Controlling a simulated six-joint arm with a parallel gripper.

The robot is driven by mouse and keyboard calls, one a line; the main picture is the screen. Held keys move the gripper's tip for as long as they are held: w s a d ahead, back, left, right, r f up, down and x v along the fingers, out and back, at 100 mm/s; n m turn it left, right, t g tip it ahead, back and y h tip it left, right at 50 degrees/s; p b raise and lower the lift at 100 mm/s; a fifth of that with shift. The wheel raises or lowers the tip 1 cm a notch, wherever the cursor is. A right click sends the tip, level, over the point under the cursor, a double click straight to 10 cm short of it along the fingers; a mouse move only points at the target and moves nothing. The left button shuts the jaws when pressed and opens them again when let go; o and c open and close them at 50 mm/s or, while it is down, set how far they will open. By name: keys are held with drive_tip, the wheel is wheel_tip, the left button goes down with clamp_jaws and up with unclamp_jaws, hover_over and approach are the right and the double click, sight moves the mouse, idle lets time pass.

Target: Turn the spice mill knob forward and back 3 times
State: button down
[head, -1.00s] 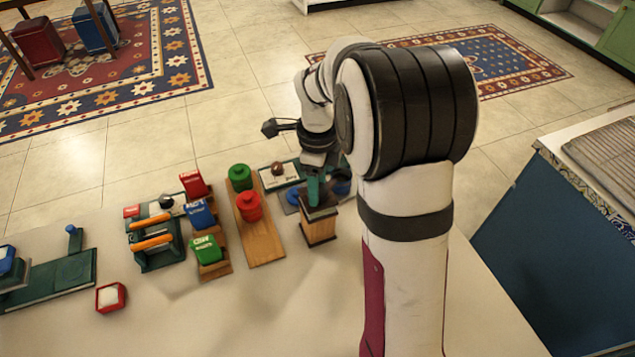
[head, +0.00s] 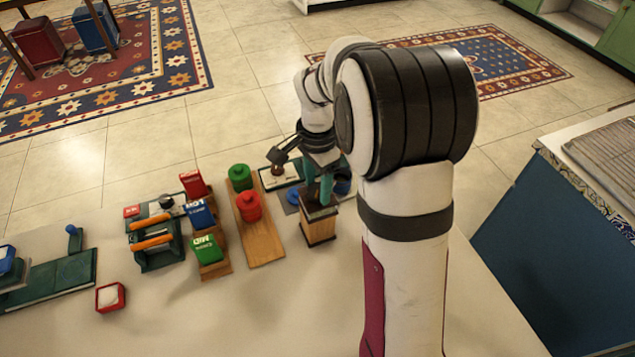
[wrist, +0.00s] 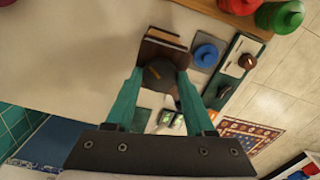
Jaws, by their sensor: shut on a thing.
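The spice mill (head: 319,228) is a wooden box with a dark top, standing on the counter just left of my arm in the head view. In the wrist view its dark top and wooden side (wrist: 165,45) show between my fingers. My gripper (head: 320,190) points down at the top of the mill. In the wrist view the green fingers of my gripper (wrist: 158,82) are shut on the dark round knob (wrist: 160,76). The knob carries a small orange mark. In the head view the knob is mostly hidden by the fingers.
A blue round piece (wrist: 206,55) sits close beside the mill. A board with red (head: 248,206) and green (head: 240,177) lidded jars stands to the left. Further left are red, blue and green blocks (head: 207,250) and a rack with orange bars (head: 152,235). The counter in front is clear.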

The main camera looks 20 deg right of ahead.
sight(317, 190)
drive_tip(key=n, duration=0.5)
drive_tip(key=shift+n, duration=0.7)
drive_tip(key=shift+c, duration=1.3)
unclamp_jaws()
wheel_tip(317, 190, up, 16)
drive_tip(key=shift+f, duration=0.1)
